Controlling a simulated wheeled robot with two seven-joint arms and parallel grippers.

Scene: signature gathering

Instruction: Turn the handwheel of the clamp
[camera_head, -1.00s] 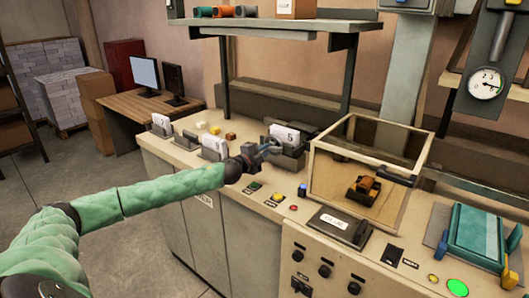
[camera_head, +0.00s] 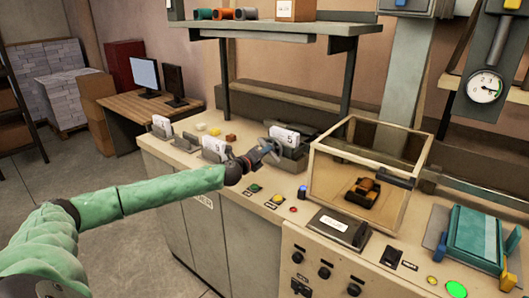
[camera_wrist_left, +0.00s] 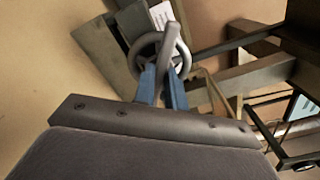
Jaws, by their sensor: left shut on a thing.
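The clamp (camera_head: 294,160) is a dark block near the back of the beige bench, with a white numbered card (camera_head: 285,139) standing in it. Its handwheel (camera_head: 273,147) is a small grey ring on the front left of the clamp. In the left wrist view the handwheel (camera_wrist_left: 143,46) shows as a ring with a bar across it, between and beyond the blue fingers. My left gripper (camera_head: 264,152) reaches in from the left and is shut on the handwheel; its fingertips are partly hidden by the ring in the left wrist view (camera_wrist_left: 163,80). My right gripper is not in view.
A glass-sided box (camera_head: 365,175) stands just right of the clamp. Buttons (camera_head: 278,199) line the bench front. A shelf (camera_head: 270,28) hangs above. A dark control box (camera_head: 339,226) lies in front.

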